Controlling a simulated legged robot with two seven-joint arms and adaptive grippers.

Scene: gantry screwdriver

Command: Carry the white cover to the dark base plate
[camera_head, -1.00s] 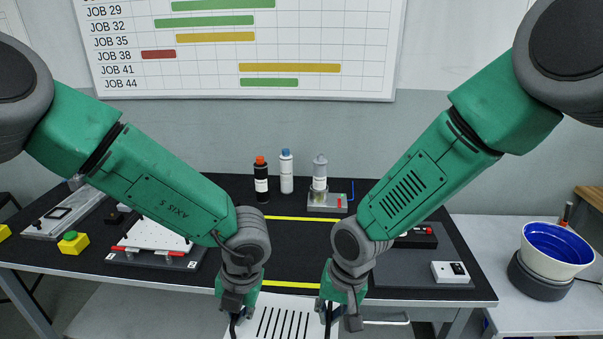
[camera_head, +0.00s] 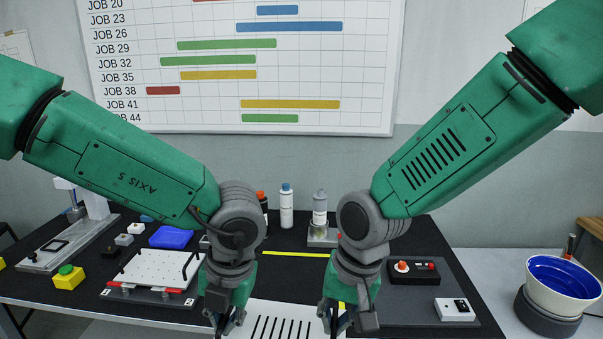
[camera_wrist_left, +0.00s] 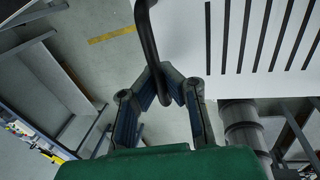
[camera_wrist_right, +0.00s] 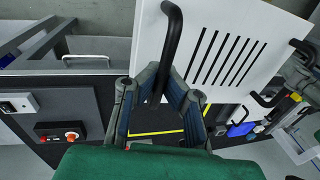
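The white cover (camera_head: 282,316), a flat panel with several dark slots, is at the bottom of the head view, in front of the table edge. It also shows in the left wrist view (camera_wrist_left: 235,50) and right wrist view (camera_wrist_right: 215,80). My left gripper (camera_head: 225,320) is shut on the black handle at its left side; my right gripper (camera_head: 335,320) is shut on the black handle at its right side. The dark base plate (camera_head: 180,299) lies on the table at the left, with red clamps and a white perforated board on it. The cover is apart from it.
A yellow box with a green button (camera_head: 69,279) and a blue tray (camera_head: 171,237) are near the base plate. Bottles (camera_head: 287,208) stand at the back. Control boxes (camera_head: 414,271) are at the right, a blue-lined bowl (camera_head: 563,278) beyond. The table's middle is mostly clear.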

